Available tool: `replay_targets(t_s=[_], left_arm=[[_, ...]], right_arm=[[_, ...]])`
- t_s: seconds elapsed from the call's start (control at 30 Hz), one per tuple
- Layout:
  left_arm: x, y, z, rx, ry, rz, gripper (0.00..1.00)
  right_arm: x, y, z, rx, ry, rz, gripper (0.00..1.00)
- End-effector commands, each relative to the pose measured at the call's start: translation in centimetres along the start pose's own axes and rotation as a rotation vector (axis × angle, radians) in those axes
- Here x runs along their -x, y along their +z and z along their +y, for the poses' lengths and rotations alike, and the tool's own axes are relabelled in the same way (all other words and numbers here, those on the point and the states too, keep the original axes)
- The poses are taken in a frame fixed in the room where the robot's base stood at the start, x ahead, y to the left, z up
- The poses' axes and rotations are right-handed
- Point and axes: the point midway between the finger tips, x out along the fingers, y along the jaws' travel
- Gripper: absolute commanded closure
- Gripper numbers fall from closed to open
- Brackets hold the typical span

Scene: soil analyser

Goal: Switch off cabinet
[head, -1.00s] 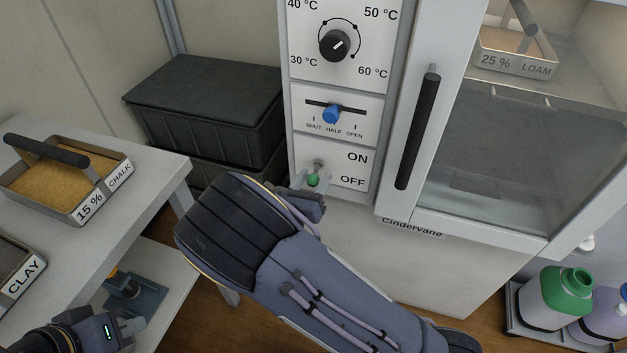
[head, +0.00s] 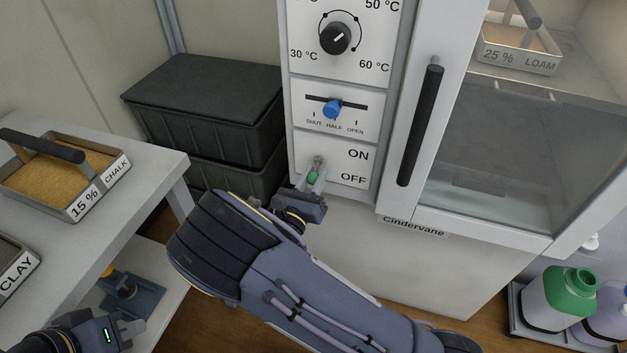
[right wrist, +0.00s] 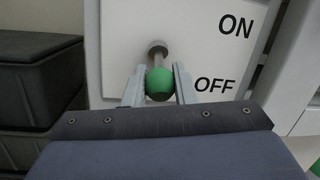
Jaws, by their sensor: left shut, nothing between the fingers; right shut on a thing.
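The cabinet (head: 350,245) has a front panel with a toggle switch next to the words ON and OFF. The switch's green knob (head: 313,177) is below its grey pivot, about level with OFF; it also shows in the right wrist view (right wrist: 160,84). My right gripper (right wrist: 159,86) is shut on the green knob, one finger on each side; it also shows in the head view (head: 314,181). My left gripper (head: 131,328) is shut and empty at the lower left, away from the cabinet.
A blue slider (head: 332,109) and a black dial (head: 336,40) sit above the switch. The door handle (head: 420,126) is to its right. Dark stacked crates (head: 205,110) stand left of the cabinet. A table with a chalk tray (head: 92,207) is further left.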

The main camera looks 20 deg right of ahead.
Motion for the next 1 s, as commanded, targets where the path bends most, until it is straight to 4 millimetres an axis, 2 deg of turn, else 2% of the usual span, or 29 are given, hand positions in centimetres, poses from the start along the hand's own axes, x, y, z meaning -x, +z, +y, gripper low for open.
replay_targets(t_s=[0.2,0.23,0.4,0.73,1.0], left_arm=[[0.1,0.0,0.0,0.000,0.000,0.001,1.00],[0.1,0.0,0.0,0.000,0.000,0.001,1.00],[0.1,-0.1,0.0,0.000,0.000,0.001,1.00],[0.1,-0.1,0.1,0.000,0.000,0.001,1.00],[0.6,-0.3,0.3,0.000,0.000,0.001,1.00]], right_arm=[[0.0,-0.1,0.0,-0.001,0.001,0.003,0.98],[0.0,-0.1,0.0,-0.001,0.002,0.004,0.74],[0.0,-0.1,0.0,-0.001,0.001,0.004,0.54],[0.5,0.0,0.1,-0.001,0.003,0.003,0.54],[4.7,0.1,0.1,-0.001,0.006,0.003,0.54]])
